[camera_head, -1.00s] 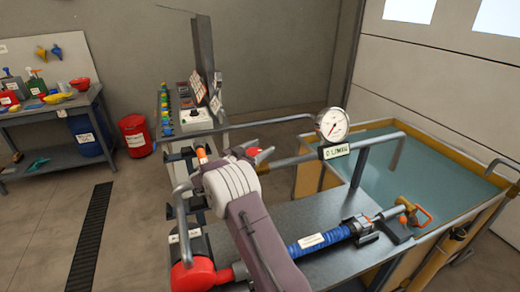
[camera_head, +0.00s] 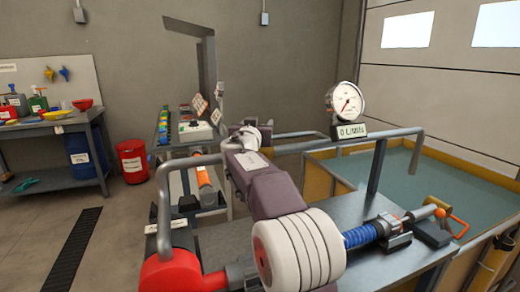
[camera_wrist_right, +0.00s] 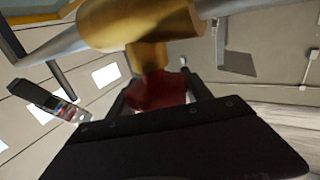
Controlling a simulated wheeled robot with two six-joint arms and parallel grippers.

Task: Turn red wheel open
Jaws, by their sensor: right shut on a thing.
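The red wheel (camera_wrist_right: 150,94) shows dark red in the right wrist view, below a brass valve body (camera_wrist_right: 135,28) on a grey pipe. My right gripper (camera_wrist_right: 158,90) has a finger on each side of the wheel and is shut on it. In the head view, my right wrist (camera_head: 246,138) is at the pipework behind the bench, and the wheel and fingertips are hidden behind my arm. My left gripper is not in view.
A round gauge (camera_head: 345,100) stands above a display (camera_head: 350,131) reading 0 L/MIN. A water tank (camera_head: 410,166) is at right. Open floor (camera_head: 122,228) lies at left.

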